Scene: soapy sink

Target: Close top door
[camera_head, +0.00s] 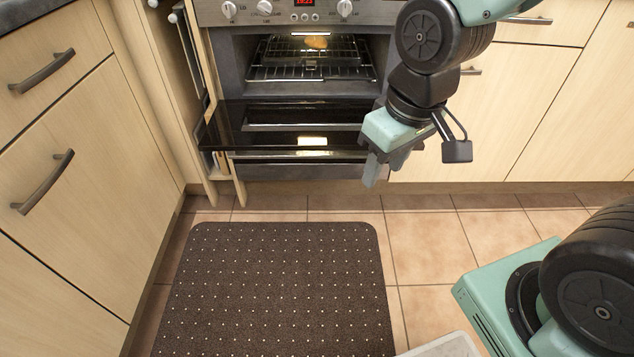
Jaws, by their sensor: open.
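The oven's top door (225,130) is a dark glass panel, folded down and sticking out in front of the lit oven cavity (262,38). My gripper (385,168) is open and empty, with its fingers pointing down. It shows at the right end of the door and covers part of its right edge. I cannot tell whether it touches the door. The door's handle is not clearly visible.
Wire racks (290,72) sit inside the oven, with a small light-brown item (316,42) on top. A narrow cabinet front (240,190) stands pulled out left of the oven. Drawers (60,150) line the left side. A dark dotted mat (280,290) lies on the tiled floor.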

